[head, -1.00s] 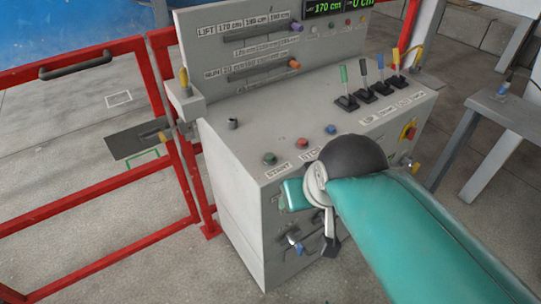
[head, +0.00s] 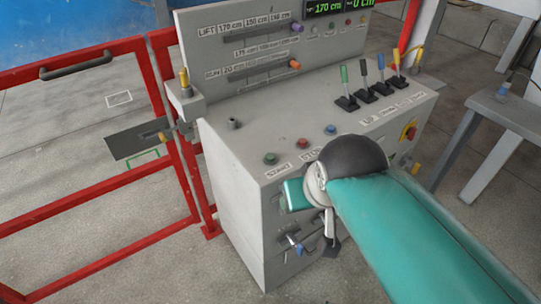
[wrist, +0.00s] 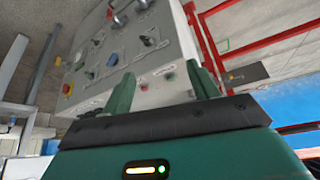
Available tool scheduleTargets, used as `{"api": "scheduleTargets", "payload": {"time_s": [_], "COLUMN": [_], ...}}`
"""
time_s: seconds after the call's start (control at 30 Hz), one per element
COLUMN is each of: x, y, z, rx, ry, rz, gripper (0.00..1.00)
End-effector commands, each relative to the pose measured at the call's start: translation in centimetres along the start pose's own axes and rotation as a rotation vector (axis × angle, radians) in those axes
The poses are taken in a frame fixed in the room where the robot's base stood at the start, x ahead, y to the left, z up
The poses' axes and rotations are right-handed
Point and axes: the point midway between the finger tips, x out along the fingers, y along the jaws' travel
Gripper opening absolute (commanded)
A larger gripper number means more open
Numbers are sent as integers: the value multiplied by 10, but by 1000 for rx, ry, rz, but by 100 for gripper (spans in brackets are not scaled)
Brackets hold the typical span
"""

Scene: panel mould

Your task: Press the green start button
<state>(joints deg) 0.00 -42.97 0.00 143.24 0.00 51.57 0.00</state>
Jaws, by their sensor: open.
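The green start button (head: 270,158) stands on the grey console's sloped top, near its front left corner, above the START label (head: 278,170). In the wrist view, the green button (wrist: 170,76) shows between my fingers in the picture, with a clear gap beyond them. My gripper (wrist: 160,69) has its two green fingers spread apart, with nothing between them. In the head view, my arm reaches in from the lower right to the console's front edge. My fingers do not show clearly there, and the button is uncovered.
A red button (head: 302,144) and a blue button (head: 330,130) are to the right of the green one. Several coloured levers (head: 365,92) stand farther right. The console's front face carries knobs and handles close to my wrist. A red gate (head: 95,150) stands on the left.

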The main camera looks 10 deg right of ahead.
Motion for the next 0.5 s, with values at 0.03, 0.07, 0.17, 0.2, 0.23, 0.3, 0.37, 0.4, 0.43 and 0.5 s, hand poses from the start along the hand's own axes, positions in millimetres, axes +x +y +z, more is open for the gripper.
{"api": "scheduleTargets", "payload": {"time_s": [0.03, 0.07, 0.17, 0.2, 0.23, 0.3, 0.37, 0.4, 0.43, 0.5], "x": [0, 0, 0, 0, 0, 0, 0, 0, 0, 0], "y": [0, 0, 0, 0, 0, 0, 0, 0, 0, 0], "z": [0, 0, 0, 0, 0, 0, 0, 0, 0, 0], "rx": [0, 0, 0, 0, 0, 0, 0, 0, 0, 0], "ry": [0, 0, 0, 0, 0, 0, 0, 0, 0, 0], "rz": [0, 0, 0, 0, 0, 0, 0, 0, 0, 0], "gripper": [49, 43, 24, 16, 10, 0, 0, 0, 0, 0]}}
